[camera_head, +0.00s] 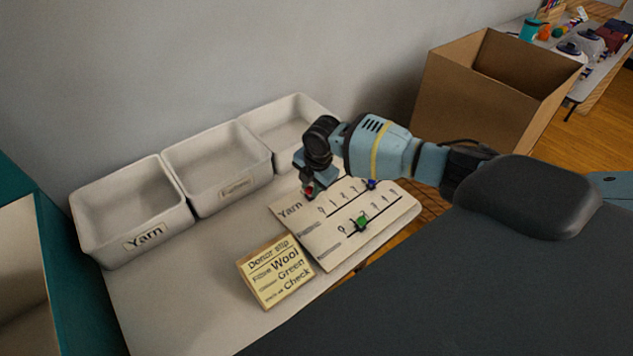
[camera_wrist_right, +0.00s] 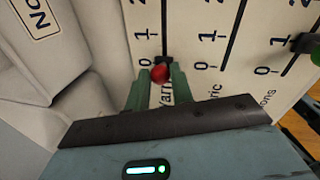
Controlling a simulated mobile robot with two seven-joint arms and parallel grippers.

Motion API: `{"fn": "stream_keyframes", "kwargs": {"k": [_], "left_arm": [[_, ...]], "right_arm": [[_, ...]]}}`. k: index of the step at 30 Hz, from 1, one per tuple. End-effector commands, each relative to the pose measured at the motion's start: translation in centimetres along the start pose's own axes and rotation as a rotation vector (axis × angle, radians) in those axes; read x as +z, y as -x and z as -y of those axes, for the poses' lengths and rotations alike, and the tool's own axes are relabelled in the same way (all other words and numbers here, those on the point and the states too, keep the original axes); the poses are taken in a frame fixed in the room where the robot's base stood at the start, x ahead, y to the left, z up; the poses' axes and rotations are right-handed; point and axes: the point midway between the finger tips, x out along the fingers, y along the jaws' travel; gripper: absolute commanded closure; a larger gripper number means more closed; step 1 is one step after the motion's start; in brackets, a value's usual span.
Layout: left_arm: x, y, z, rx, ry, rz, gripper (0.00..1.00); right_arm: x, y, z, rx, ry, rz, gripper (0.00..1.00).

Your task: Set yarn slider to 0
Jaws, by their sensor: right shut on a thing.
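The slider board (camera_head: 340,226) lies on the table, with Yarn lettered beside its top track. My right gripper (camera_wrist_right: 159,84) is shut on the red yarn knob (camera_wrist_right: 159,73), with one finger on each side. The knob is at the low end of its track, beside or slightly past the 0 mark (camera_wrist_right: 144,62). In the head view the red knob (camera_head: 309,191) shows just below my gripper, which partly hides it. A blue knob (camera_head: 371,184) sits on the middle track and a green knob (camera_head: 362,222) on the lowest. My left gripper is not in view.
Three white bins stand along the wall, the nearest labelled Yarn (camera_head: 144,237). A donor slip (camera_head: 275,272) reading Wool, Green, Check stands left of the board. A large cardboard box (camera_head: 480,105) is behind my right arm. The table front left of the slip is clear.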

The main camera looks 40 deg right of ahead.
Motion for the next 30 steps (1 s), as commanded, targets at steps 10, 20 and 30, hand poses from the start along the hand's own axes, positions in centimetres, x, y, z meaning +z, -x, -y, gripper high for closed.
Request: {"fn": "stream_keyframes", "kwargs": {"k": [10,20,30], "left_arm": [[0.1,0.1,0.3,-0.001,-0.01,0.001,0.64],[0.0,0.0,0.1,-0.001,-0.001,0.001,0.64],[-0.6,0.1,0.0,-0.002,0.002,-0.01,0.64]], "right_arm": [[-0.7,0.0,-0.1,0.0,0.003,-0.006,1.0],[-0.4,0.0,-0.1,0.0,0.001,-0.002,0.56],[-0.3,2.3,-0.2,0.005,0.003,0.0,0.56]]}}
